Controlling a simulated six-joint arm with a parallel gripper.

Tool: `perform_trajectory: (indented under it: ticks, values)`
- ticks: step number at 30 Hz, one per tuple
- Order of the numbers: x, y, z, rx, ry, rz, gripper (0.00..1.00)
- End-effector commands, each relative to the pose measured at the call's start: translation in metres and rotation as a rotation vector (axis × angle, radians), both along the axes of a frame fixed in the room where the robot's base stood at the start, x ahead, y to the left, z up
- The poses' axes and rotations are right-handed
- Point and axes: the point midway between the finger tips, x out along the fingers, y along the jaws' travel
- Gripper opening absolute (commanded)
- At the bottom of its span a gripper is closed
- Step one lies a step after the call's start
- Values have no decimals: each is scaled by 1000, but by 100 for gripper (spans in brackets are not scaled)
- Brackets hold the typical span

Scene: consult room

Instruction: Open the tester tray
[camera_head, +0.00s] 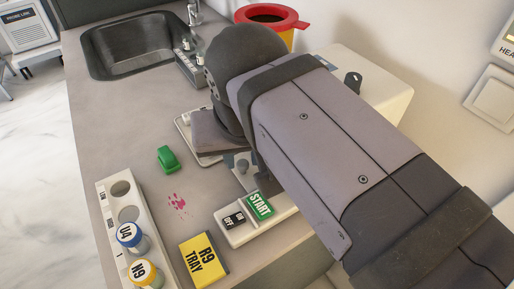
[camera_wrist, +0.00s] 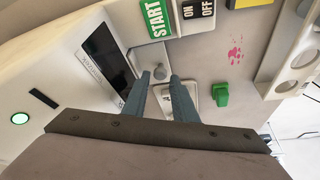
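The white tester (camera_head: 375,75) stands against the wall at the right, largely hidden behind my arm. In the wrist view its dark screen (camera_wrist: 105,58) and lit green button show at the left. My gripper (camera_wrist: 160,77) is at the tester's front, its two fingers apart. A small grey knob (camera_wrist: 160,72) shows between the fingertips; I cannot tell whether they touch it. A white flat tray-like piece (camera_wrist: 189,94) lies by the right finger, partly hidden. It also shows in the head view (camera_head: 184,124). I cannot tell how far the tester tray is out.
A START and ON/OFF panel (camera_head: 240,221) and a yellow R9 TRAY block (camera_head: 204,262) are at the counter front. A green clip (camera_head: 168,160) and pink stain lie left of them. A vial rack (camera_head: 109,207) is at the left edge. A sink (camera_head: 135,60) is behind.

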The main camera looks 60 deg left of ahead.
Motion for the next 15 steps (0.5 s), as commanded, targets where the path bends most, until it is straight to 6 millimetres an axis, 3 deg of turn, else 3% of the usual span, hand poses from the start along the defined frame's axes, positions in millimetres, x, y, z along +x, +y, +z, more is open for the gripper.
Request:
perform_trajectory:
  ticks: [6, 15]
  values:
    - [3, 6, -17, -2, 1, 0, 25]
    - [3, 7, -18, 0, 0, 0, 25]
